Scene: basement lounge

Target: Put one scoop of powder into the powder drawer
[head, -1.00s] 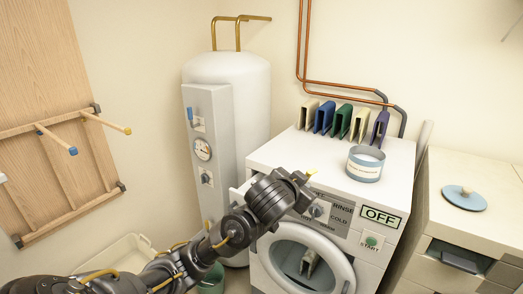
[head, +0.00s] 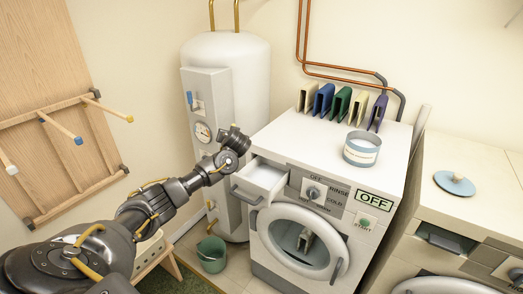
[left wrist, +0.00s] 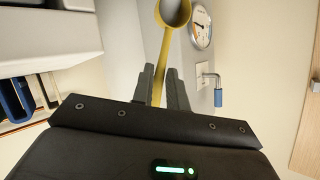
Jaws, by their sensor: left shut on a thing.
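My left gripper (head: 236,136) is in front of the white boiler, up and left of the washing machine (head: 385,170). In the left wrist view its fingers (left wrist: 160,88) are shut on the handle of a yellow scoop (left wrist: 163,55). The scoop's round bowl (left wrist: 174,12) is at the top edge; its contents cannot be made out. In the head view the scoop is hidden. The powder drawer (head: 262,180) is pulled out at the machine's upper left, apart from the gripper. An open powder tub (head: 362,150) stands on the machine. My right gripper is not in view.
The boiler (head: 240,70) with its gauge and valve handles stands close behind my gripper. A blue lid (head: 455,183) lies on the right-hand unit. A green bucket (head: 212,254) is on the floor.

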